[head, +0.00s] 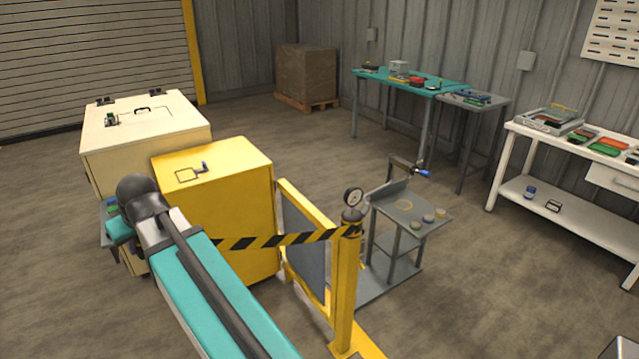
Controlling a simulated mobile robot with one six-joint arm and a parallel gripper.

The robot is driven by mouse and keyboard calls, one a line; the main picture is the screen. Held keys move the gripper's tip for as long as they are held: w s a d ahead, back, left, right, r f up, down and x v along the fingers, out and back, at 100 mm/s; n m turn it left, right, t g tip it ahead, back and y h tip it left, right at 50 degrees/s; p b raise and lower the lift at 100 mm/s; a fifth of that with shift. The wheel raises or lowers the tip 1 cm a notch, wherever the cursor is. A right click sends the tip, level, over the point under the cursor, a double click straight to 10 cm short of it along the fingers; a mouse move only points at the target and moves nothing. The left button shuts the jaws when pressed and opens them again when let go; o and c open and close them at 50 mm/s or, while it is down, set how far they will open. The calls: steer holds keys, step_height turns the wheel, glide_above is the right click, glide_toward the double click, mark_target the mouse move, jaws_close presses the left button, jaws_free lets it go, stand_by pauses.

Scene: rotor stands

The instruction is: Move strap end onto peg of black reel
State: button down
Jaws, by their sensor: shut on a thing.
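A black-and-yellow striped strap (285,239) runs nearly level from the top of a yellow post (345,290) leftward across the front of a yellow cabinet (220,215). Its left end passes out of sight at my arm, so I cannot see what holds it there. A dark rounded part sits on top of the post below a round gauge (353,197); I cannot tell whether it is the black reel. No peg can be made out. My arm reaches from the bottom edge up to the left, and my gripper is hidden from this view.
A yellow-framed panel (305,245) stands between the cabinet and post. A grey stand (395,235) with small parts is right of the post. A cream chest (145,135) stands behind the cabinet. Teal (410,80) and white (560,140) benches line the right wall. Floor in the middle is clear.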

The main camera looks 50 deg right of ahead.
steer(key=s+d+f+m+h+p, duration=0.1)
steer(key=s+d, duration=0.1)
steer(key=d, duration=1.5)
steer(key=s+d+f+m+p, duration=0.1)
steer(key=d, duration=1.6)
steer(key=s+d, duration=0.6)
steer(key=d, duration=0.3)
steer(key=s+d+f+p, duration=0.1)
steer(key=s+d, duration=0.6)
steer(key=d, duration=0.3)
steer(key=s+d+f+m+p, duration=0.1)
steer(key=s+d, duration=0.5)
steer(key=d, duration=0.4)
steer(key=shift+s+h, duration=0.25)
steer(key=shift+h, duration=0.15)
steer(key=shift+f, duration=0.2)
steer(key=shift+f+b, duration=1.45)
steer(key=shift+f, duration=2)
steer(key=shift+f+b, duration=0.35)
steer(key=shift+f, duration=0.2)
steer(key=c, duration=1.3)
jaws_free()
steer(key=shift+c, duration=0.2)
